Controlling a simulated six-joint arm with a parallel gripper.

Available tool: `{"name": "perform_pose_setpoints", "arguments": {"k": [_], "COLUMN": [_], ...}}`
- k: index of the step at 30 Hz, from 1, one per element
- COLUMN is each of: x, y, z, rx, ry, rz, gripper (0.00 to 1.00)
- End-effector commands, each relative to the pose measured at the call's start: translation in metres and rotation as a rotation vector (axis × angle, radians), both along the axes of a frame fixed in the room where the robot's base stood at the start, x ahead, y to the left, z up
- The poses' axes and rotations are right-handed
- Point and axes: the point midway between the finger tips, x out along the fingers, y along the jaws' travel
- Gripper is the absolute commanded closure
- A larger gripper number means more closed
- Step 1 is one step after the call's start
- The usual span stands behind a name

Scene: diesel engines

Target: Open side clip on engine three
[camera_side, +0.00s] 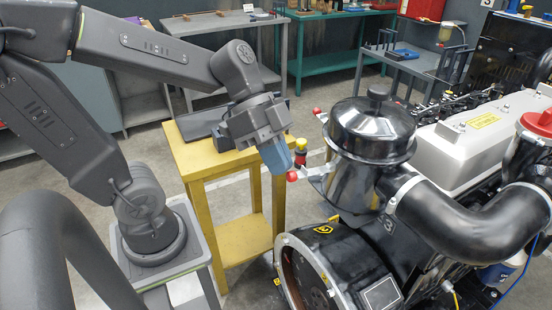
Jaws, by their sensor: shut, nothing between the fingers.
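The black engine (340,265) on the right carries a 3 on its body. A black air-filter canister with a domed lid (372,125) stands upright on it. On the canister's left side a side clip (314,172) sticks out, with a red ball end (292,177). A second red ball (317,111) shows higher, at the lid's left edge. My gripper (280,168), with bluish fingers, is shut and empty. It points down just left of the canister, close to the lower red ball. I cannot tell whether they touch.
A yellow table (190,158) stands behind my gripper with a dark item on it. A yellow-and-red knob (301,148) is close to the right of my fingers. A black pipe (460,225) runs right from the canister. Benches stand at the back.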

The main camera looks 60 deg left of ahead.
Motion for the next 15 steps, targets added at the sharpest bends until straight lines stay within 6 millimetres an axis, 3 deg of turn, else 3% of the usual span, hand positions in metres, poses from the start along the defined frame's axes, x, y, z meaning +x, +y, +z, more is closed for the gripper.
{"name": "perform_pose_setpoints", "arguments": {"k": [9, 15], "x": [0.013, 0.004], "y": [0.0, 0.009], "z": [0.001, 0.007], "rx": [-0.001, -0.001], "ry": [-0.002, -0.006], "rz": [0.002, 0.006], "gripper": [1.0, 1.0]}}
